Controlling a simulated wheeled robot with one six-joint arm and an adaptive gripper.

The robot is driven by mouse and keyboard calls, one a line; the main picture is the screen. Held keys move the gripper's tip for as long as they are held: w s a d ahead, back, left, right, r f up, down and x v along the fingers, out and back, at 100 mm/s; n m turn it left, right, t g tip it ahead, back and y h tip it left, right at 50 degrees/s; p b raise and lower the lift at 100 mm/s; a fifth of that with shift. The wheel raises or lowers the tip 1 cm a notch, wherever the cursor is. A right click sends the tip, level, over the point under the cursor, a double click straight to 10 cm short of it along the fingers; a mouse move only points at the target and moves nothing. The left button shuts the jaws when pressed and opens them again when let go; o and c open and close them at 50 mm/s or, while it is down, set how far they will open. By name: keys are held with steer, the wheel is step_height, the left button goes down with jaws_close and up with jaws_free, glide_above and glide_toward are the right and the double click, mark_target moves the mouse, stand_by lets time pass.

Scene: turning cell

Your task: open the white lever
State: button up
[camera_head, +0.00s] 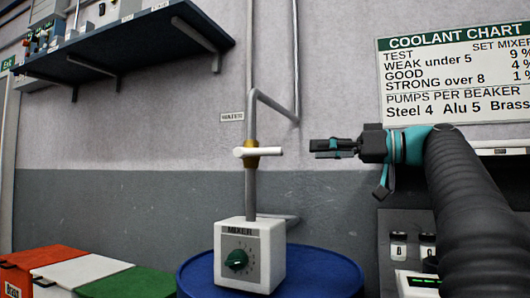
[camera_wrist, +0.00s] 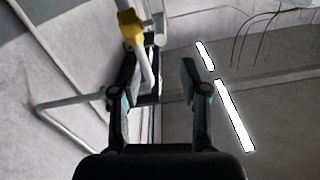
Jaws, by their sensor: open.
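The white lever (camera_head: 262,151) lies level across a brass valve body (camera_head: 251,162) on a grey vertical pipe under the "WATER" label. Its free end points right. My gripper (camera_head: 318,150) is to the right of the lever at about the same height in the picture, pointing left, with a gap between them in this view. In the wrist view, my gripper (camera_wrist: 159,80) has its two fingers apart and nothing between them that I can tell is held. The yellow valve body (camera_wrist: 131,27) and the pale lever (camera_wrist: 159,22) show beyond the left finger.
Below the valve, a white mixer box (camera_head: 251,256) with a green knob stands on a blue drum (camera_head: 322,275). A dark shelf (camera_head: 130,45) hangs at upper left. A coolant chart (camera_head: 455,80) is on the wall at right. Red, white and green bins (camera_head: 85,272) stand at lower left.

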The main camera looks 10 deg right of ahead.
glide_toward(245, 152)
steer(key=x, duration=0.3)
steer(key=p+x, duration=0.1)
steer(key=x, duration=0.1)
steer(key=shift+w+d, duration=0.2)
steer(key=shift+w, duration=0.3)
jaws_close()
